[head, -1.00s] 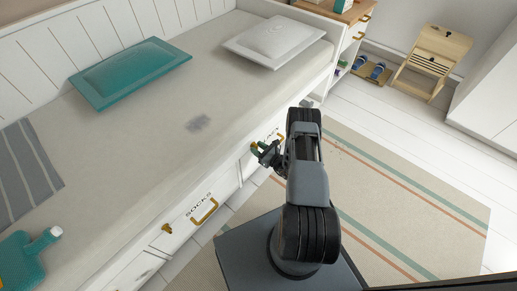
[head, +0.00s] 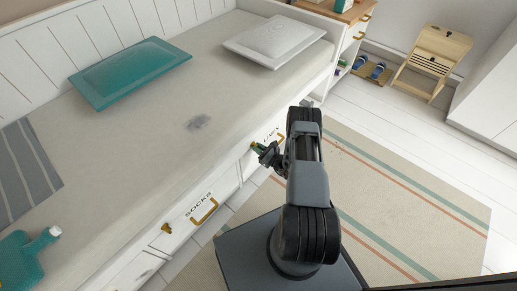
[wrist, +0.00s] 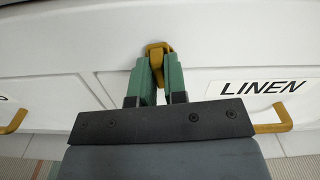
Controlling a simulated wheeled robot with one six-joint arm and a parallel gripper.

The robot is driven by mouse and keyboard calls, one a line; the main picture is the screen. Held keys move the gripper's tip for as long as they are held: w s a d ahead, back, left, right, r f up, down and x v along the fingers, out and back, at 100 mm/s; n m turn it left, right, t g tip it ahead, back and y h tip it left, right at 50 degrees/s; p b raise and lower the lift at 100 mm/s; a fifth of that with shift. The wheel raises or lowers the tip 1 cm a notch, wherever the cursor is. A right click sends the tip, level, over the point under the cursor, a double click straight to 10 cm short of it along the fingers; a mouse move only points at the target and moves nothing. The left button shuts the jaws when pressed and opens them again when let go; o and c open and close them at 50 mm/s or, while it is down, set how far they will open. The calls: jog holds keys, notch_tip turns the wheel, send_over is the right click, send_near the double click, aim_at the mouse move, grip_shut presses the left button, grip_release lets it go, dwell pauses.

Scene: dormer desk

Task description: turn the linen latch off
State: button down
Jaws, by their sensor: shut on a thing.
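The linen latch (wrist: 156,62) is a small brass-yellow turn piece on the white bed-drawer front, left of the black LINEN label (wrist: 264,88) in the wrist view. My gripper (wrist: 159,75) has its green fingers shut on the latch, one on each side. The fingers hide part of the latch, so its exact angle is hard to read. In the head view my gripper (head: 260,150) is at the bed's front beside the linen drawer, and the latch is mostly covered there.
The linen drawer's brass handle (wrist: 273,122) is to the right of my gripper. The socks drawer has its own handle (head: 205,210) and latch (head: 167,228). The mattress edge overhangs just above. A striped rug (head: 400,200) covers the floor to the right.

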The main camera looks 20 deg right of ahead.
jog(key=shift+n+b, duration=2.1)
jog(key=shift+n, duration=6)
jog(key=c, duration=1.2)
grip_release()
jog(key=shift+o, duration=0.2)
jog(key=p+v, duration=0.3)
jog(key=v, duration=1)
jog(key=shift+s, duration=0.4)
jog(key=shift+d, duration=0.1)
jog(key=shift+r+n+p, duration=0.1)
jog(key=shift+n+p, duration=0.2)
